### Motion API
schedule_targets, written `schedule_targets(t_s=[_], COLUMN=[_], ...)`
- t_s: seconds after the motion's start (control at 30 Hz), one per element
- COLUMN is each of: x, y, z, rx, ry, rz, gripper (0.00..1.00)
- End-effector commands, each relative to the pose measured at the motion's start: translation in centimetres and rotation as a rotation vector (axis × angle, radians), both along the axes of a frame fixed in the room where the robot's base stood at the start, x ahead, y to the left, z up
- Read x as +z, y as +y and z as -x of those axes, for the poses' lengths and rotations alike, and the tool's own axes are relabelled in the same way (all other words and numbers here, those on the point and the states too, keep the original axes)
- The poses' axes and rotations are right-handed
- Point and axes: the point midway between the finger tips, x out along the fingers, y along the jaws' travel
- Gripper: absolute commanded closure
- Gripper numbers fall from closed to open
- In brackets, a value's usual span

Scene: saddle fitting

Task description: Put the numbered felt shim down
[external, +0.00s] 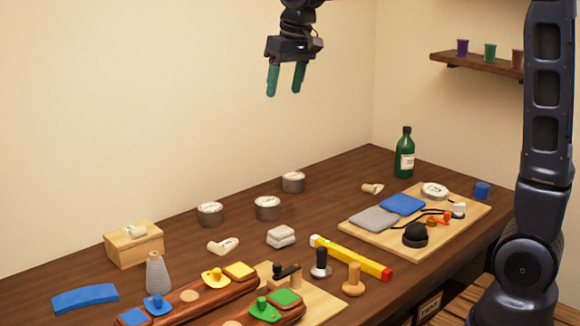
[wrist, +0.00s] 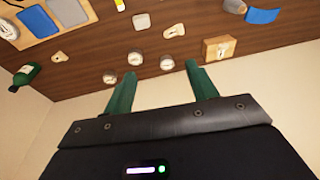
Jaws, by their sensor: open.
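My gripper (external: 284,93) is open and empty, high above the back of the table near the wall. Its two green fingers also show spread apart in the wrist view (wrist: 160,82), with nothing between them. No number is readable on any felt piece, so I cannot tell for sure which is the numbered shim. A flat grey pad (external: 374,219) and a flat blue pad (external: 402,204) lie on the light wooden board (external: 360,236) at the right. They also show at the upper left of the wrist view, grey (wrist: 40,23) and blue (wrist: 68,10). My gripper touches neither.
Several round tins (external: 210,214) stand along the back. A folded grey stack (external: 281,236), a yellow level (external: 350,257) and a wooden box (external: 134,244) are on the table. A tall green bottle (external: 405,155) stands behind the board. Air around my gripper is clear.

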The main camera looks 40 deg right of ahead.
Motion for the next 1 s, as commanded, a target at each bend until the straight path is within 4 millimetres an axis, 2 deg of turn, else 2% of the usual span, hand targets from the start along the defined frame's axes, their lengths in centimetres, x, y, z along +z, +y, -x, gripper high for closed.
schedule_targets(t_s=[0.03,0.2,0.47,0.8,1.0], x=[0.4,0.8,0.1,-3.4,-6.1], y=[-1.0,-3.9,-7.6,-11.0,-12.1], z=[1.7,6.9,15.0,25.1,29.7], rx=[-0.002,-0.001,-0.001,-0.004,-0.004], ry=[-0.012,-0.044,-0.095,-0.160,-0.191], rz=[0.000,0.002,0.012,0.037,0.054], gripper=[0.43,0.43,0.43,0.43,0.43])
